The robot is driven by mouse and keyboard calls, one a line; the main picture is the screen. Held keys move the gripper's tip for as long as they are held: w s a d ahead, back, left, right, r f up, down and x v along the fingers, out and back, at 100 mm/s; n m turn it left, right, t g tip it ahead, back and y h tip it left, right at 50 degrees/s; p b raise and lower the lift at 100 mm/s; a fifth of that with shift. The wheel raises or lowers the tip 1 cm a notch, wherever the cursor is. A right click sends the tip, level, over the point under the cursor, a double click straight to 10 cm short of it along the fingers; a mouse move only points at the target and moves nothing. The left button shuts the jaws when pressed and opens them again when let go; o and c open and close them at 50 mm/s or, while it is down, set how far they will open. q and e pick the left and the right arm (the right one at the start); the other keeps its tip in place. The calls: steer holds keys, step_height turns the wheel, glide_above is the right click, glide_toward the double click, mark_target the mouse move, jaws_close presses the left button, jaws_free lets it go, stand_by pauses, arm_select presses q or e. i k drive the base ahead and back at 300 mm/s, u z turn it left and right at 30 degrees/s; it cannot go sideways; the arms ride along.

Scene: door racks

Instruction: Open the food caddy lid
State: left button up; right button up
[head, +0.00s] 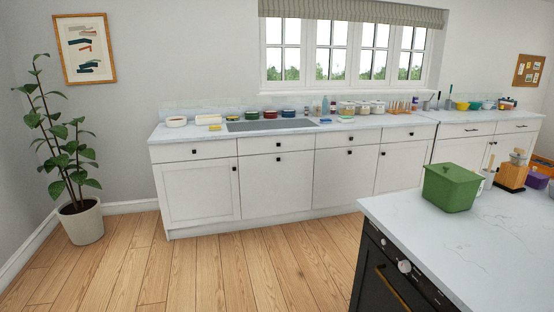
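A green box with a green lid, which looks like the food caddy (451,190), stands upright on the white marbled island top at the right of the head view. Its lid (454,173) is down on the box and has a small raised part on top. Neither of my grippers shows in the head view.
The island top (420,235) is bare in front of the caddy. A wooden block (512,175) and a purple container (537,179) stand to its right. An oven (392,272) is in the island's side. White cabinets (270,180) line the wall; wooden floor (270,262) lies clear between.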

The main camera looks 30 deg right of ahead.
mark_target(455, 174)
steer(key=z, duration=0.3)
steer(key=i, duration=1.9)
steer(key=z, duration=1.9)
steer(key=i, duration=1.05)
steer(key=z, duration=0.8)
